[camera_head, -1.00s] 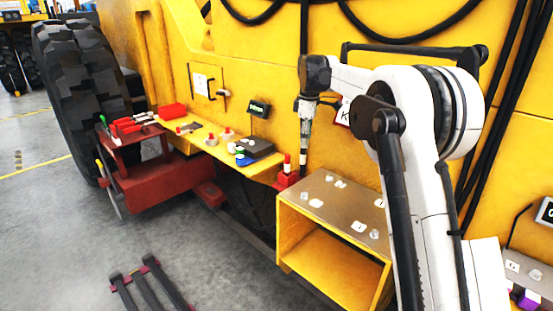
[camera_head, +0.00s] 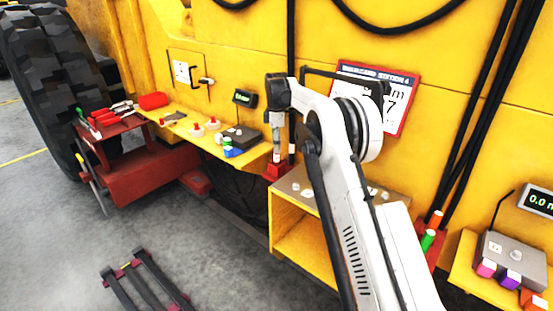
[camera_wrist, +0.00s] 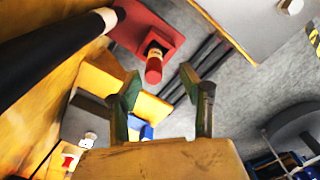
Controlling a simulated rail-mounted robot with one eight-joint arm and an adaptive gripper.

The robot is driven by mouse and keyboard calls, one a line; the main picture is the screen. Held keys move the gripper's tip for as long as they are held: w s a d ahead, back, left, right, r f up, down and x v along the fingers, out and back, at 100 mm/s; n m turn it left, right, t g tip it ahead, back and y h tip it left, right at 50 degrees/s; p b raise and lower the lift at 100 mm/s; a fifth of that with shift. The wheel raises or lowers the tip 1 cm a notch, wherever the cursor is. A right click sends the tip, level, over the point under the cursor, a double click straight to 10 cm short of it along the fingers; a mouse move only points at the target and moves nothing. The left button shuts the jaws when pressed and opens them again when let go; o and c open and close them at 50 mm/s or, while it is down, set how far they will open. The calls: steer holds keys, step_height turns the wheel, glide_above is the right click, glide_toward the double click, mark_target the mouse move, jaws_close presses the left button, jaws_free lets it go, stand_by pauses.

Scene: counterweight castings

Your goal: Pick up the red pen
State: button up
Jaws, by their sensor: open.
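A red pen (camera_wrist: 153,70) stands in a red holder (camera_wrist: 142,28) in the wrist view, its red end toward the camera. My gripper (camera_wrist: 160,78) is open, with one dark green finger on each side of the pen in that picture. I cannot tell how far the fingertips are from it. In the head view my gripper (camera_head: 277,148) points down above the red holder (camera_head: 274,172) between the yellow shelf and the yellow box. The pen is mostly hidden there by my gripper.
A dark cable (camera_head: 291,60) runs down the yellow wall close beside my gripper. A yellow shelf (camera_head: 185,125) with buttons and a grey device (camera_head: 240,136) is at left; an open yellow box (camera_head: 300,245) is at right. Orange (camera_head: 436,218) and green (camera_head: 428,240) cylinders stand farther right.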

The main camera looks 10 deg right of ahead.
mark_target(277, 157)
steer(key=shift+w+d+f, duration=0.1)
steer(key=shift+w+f, duration=0.1)
steer(key=shift+f, duration=1.55)
steer(key=shift+w+d+f, duration=0.1)
steer(key=shift+w+f, duration=0.05)
steer(key=shift+f, duration=1.6)
jaws_close()
